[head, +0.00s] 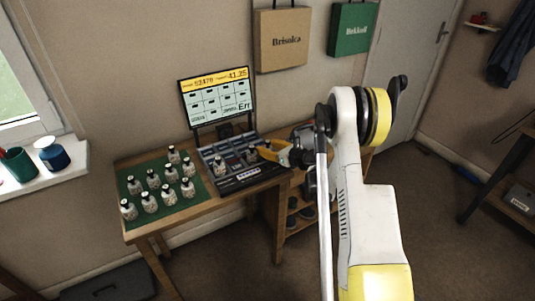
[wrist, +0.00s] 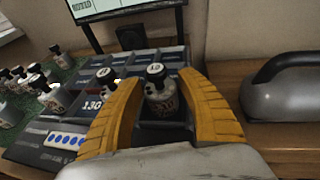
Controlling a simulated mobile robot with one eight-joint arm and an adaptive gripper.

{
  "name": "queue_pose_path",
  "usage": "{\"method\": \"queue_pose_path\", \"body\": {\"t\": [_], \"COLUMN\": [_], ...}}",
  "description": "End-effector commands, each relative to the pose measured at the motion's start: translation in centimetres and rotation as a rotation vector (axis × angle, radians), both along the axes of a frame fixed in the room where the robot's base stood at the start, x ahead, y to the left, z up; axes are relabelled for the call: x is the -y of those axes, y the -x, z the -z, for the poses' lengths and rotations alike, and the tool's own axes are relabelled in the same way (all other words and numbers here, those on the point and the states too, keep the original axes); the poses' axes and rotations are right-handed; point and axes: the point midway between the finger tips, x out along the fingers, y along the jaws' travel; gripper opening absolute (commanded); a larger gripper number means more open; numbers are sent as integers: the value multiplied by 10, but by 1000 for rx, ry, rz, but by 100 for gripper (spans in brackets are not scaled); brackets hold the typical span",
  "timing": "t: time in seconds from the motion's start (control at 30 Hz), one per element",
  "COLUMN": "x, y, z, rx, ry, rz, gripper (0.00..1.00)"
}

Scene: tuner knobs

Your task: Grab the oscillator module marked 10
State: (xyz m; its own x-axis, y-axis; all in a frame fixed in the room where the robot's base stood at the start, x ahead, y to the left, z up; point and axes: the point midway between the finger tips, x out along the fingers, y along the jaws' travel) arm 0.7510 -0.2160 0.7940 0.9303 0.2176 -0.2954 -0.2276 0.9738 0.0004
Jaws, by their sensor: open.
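My gripper (wrist: 160,78) is open, with its yellow fingers on either side of a small bottle-like oscillator module (wrist: 161,98). In the head view my gripper (head: 272,153) is at the rack's right end. Another module (wrist: 107,80) stands in the rack just left of the left finger.
Several similar modules (head: 152,179) stand on a green mat (head: 199,193) to the left. A screen (head: 217,97) showing "Err" stands behind the rack. A grey rounded object with a dark handle (wrist: 285,85) is right of my gripper on the wooden table.

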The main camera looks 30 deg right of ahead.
Motion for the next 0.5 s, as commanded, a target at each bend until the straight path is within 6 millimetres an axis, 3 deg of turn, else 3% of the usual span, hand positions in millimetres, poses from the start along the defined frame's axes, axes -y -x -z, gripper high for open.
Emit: {"method": "queue_pose_path", "body": {"t": [0.13, 0.17, 0.27, 0.3, 0.5], "x": [0, 0, 0, 0, 0], "y": [0, 0, 0, 0, 0], "z": [-1, -1, -1, -1, -1], "rx": [0, 0, 0, 0, 0], "ry": [0, 0, 0, 0, 0], "rz": [0, 0, 0, 0, 0], "gripper": [45, 40, 10, 4, 4]}}
